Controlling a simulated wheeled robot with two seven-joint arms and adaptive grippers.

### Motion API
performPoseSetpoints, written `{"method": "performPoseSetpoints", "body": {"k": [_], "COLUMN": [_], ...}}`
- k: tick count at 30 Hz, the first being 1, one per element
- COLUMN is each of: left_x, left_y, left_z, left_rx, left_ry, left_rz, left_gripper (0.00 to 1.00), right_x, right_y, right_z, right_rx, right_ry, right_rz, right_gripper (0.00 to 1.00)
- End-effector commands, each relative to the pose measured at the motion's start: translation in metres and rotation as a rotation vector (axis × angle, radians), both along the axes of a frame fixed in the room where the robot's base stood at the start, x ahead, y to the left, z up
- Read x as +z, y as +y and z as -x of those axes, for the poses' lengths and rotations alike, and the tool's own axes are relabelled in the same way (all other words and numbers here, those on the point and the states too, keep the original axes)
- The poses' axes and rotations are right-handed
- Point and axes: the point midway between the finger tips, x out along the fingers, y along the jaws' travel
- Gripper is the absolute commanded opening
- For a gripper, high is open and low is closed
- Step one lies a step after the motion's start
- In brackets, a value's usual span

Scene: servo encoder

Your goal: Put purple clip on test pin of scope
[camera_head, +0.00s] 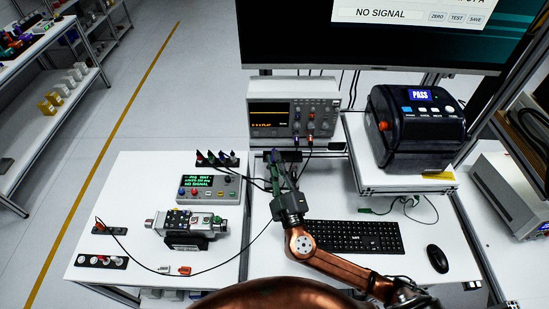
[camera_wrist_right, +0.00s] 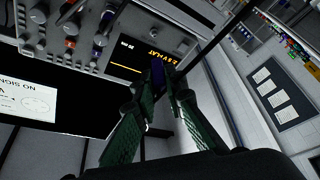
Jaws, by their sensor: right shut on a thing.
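The grey scope (camera_head: 258,88) stands at the back of the table, with yellow text on its dark screen. It fills the upper left of the right wrist view (camera_wrist_right: 88,50), tilted. My right gripper (camera_head: 275,161) is in front of the scope, below its screen. In the wrist view its green fingers (camera_wrist_right: 160,90) are shut on a dark blue-purple clip (camera_wrist_right: 158,73), which points toward the scope's front. The clip is too small and hidden to make out in the head view. I cannot make out the test pin or any contact with it. My left gripper is not in view.
A black rack (camera_head: 217,161) with coloured clips stands behind a grey meter box (camera_head: 208,188). A keyboard (camera_head: 353,236) and mouse (camera_head: 437,259) lie right of my right arm. A black printer (camera_head: 395,150) stands at right. Dark leads run across the left table.

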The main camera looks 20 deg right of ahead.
Motion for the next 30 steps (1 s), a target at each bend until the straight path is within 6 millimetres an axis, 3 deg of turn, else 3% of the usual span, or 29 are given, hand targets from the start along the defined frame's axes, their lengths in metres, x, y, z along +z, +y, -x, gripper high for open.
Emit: {"method": "performPoseSetpoints", "body": {"k": [21,30], "left_x": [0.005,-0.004], "left_y": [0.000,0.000], "left_z": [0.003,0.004], "left_rx": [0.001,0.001], "left_ry": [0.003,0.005], "left_rz": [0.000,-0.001], "left_gripper": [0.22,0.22], "right_x": [0.002,0.000], "right_y": [-0.012,-0.017], "right_z": [-0.043,-0.060], "right_rx": [0.000,0.001], "right_ry": [-0.002,-0.001], "right_rz": [0.001,-0.002], "right_gripper": [0.00,0.00]}}
